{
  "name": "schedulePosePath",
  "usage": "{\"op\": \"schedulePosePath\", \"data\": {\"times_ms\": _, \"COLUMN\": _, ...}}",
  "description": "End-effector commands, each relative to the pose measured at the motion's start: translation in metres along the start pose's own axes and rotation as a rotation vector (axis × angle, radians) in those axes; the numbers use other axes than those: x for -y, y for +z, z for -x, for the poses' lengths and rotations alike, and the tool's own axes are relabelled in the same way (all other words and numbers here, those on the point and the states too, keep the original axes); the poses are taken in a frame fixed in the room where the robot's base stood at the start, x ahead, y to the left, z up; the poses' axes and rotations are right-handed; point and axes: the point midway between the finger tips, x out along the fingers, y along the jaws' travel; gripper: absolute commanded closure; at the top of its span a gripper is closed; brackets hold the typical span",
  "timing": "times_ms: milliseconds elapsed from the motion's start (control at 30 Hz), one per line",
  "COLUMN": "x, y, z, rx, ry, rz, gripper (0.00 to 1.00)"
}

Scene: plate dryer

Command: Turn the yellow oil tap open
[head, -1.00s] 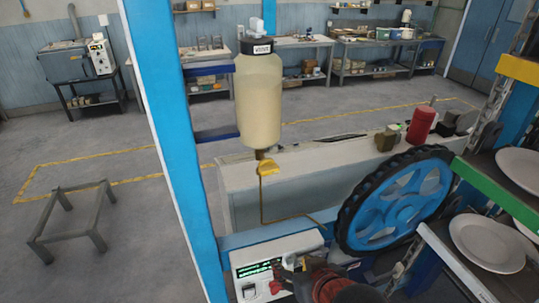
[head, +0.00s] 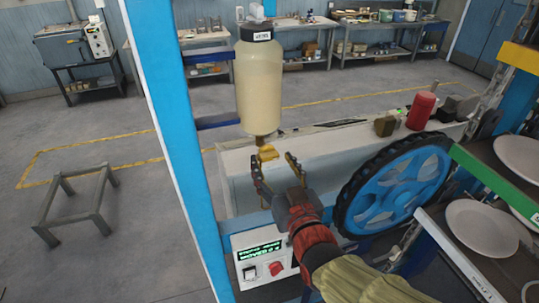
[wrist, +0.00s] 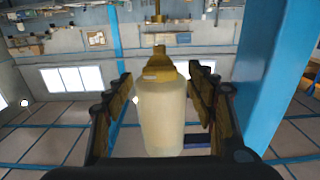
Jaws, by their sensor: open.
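The oil bottle (head: 260,88) is a clear cylinder of pale yellow oil with a dark labelled cap, held upright beside the blue post. The yellow tap (head: 268,153) is under its neck. My gripper (head: 274,163) is open just below and in front of the tap, one finger to each side in the picture. I see no clear contact; the exact depth gap cannot be told.
The blue post (head: 175,120) stands left of the bottle. A blue wheel with a black rim (head: 400,190) is close on the right. A control box (head: 265,262) sits below. White plates (head: 483,228) lie on racks at far right.

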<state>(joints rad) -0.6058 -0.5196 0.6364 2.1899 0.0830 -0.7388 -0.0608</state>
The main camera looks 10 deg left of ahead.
Motion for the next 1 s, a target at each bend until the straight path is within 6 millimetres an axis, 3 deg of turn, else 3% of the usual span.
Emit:
{"op": "schedulePosePath", "data": {"times_ms": 300, "x": 0.0, "y": 0.001, "z": -0.031, "rx": 0.002, "ry": 0.0, "rz": 0.001, "gripper": 0.44}}
{"op": "schedulePosePath", "data": {"times_ms": 633, "x": 0.0, "y": 0.001, "z": -0.034, "rx": 0.001, "ry": 0.0, "rz": 0.001, "gripper": 0.44}}
{"op": "schedulePosePath", "data": {"times_ms": 1000, "x": 0.0, "y": 0.001, "z": -0.034, "rx": 0.001, "ry": 0.0, "rz": 0.001, "gripper": 0.64}}
